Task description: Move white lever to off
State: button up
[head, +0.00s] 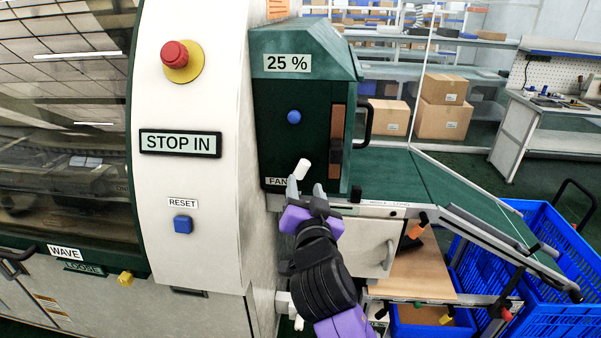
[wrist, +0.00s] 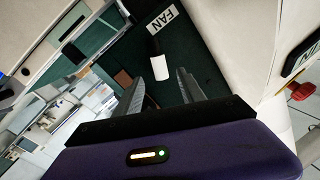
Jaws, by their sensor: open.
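The white lever (head: 304,169) sticks out from the lower part of the dark green box, just above the FAN label (head: 278,182). In the wrist view the white lever (wrist: 153,68) shows just beyond my fingertips, next to the FAN label (wrist: 163,22). My gripper (head: 307,190) is open and empty, just below the lever in the head view. In the wrist view the two fingers of my gripper (wrist: 172,82) stand apart, with the lever's end near the left finger. I cannot tell whether they touch. No off marking is readable.
A rail (head: 380,208) runs below, and a blue crate (head: 560,250) stands at right.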

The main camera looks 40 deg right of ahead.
aim_at(302, 173)
jog(key=p+x, duration=0.1)
jog(key=x, duration=0.5)
jog(key=shift+w+d+p, duration=0.2)
jog(key=shift+w+p, duration=0.05)
jog(key=shift+p, duration=0.05)
grip_shut()
dwell(1.1)
